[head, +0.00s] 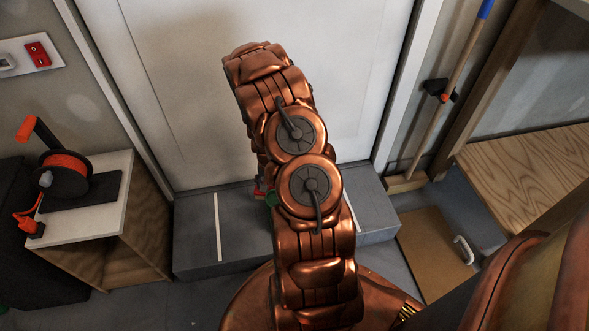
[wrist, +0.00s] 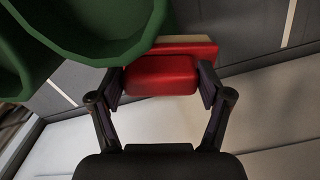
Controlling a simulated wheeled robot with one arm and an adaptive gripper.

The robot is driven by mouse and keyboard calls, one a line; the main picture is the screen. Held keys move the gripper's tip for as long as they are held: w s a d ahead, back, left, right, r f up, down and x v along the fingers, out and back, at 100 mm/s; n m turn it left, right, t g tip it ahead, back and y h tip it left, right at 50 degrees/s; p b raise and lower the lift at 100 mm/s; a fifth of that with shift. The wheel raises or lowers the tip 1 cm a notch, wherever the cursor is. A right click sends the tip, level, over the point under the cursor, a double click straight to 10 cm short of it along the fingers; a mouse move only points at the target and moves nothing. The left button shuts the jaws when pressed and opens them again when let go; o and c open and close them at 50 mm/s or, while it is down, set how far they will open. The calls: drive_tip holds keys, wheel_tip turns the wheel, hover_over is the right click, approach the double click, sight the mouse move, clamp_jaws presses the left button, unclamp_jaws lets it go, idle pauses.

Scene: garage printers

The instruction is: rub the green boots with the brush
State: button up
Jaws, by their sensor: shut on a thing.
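My gripper (wrist: 162,80) is shut on a brush, with one finger on each side of its red body (wrist: 160,76). A pale tan strip of the brush shows beyond the red part. The green boots (wrist: 100,28) fill the upper left of the wrist view, one large and close, the other cut off by the left edge. The near boot overlaps the brush in the picture; I cannot tell whether they touch. In the head view my arm hides most of this. Only a bit of green boot (head: 271,199) and a bit of the red brush (head: 259,187) show.
A grey step (head: 195,240) with pale strips lies before a white door (head: 180,90). On the left, a cable reel (head: 65,175) sits on a small cabinet (head: 125,210). On the right are a wooden-handled tool (head: 440,100), a brown panel (head: 432,245) and a wooden bench (head: 530,170).

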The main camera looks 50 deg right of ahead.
drive_tip(key=shift+s+a+r, duration=0.2)
drive_tip(key=shift+s+r, duration=0.05)
drive_tip(key=shift+r, duration=0.05)
drive_tip(key=shift+w+r+p, duration=0.15)
drive_tip(key=shift+r+p, duration=0.2)
drive_tip(key=shift+r, duration=0.5)
wheel_tip(320, 180, up, 2)
drive_tip(key=shift+d+r+p, duration=0.1)
drive_tip(key=shift+p, duration=0.4)
drive_tip(key=shift+r+p, duration=0.75)
drive_tip(key=shift+r, duration=1.1)
